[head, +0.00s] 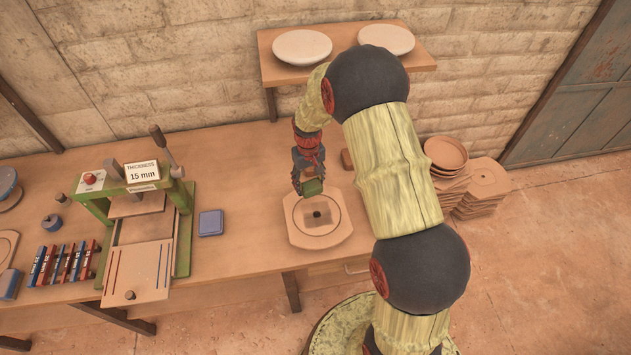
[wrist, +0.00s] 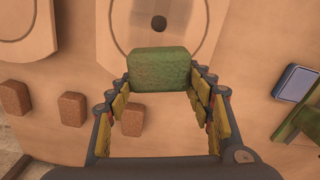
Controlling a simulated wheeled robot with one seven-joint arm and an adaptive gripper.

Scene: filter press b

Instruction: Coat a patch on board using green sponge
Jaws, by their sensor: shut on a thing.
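My gripper (head: 308,187) is shut on the green sponge (head: 313,187) and holds it over the back part of the board (head: 331,237). In the wrist view the sponge (wrist: 160,69) sits between the fingertips of my gripper (wrist: 161,76). The board (wrist: 105,30) is a pale plate with a ring line and a dark spot (head: 317,214) near its centre. The sponge covers part of the board's edge in the wrist view. I cannot tell whether the sponge touches the board.
Brown sponges (wrist: 73,109) lie on the bench beside the board. A green press (head: 140,215) and a blue pad (head: 211,223) stand to the left. A shelf (head: 345,60) with white plates hangs behind. Stacked bowls and boards (head: 482,185) stand at right.

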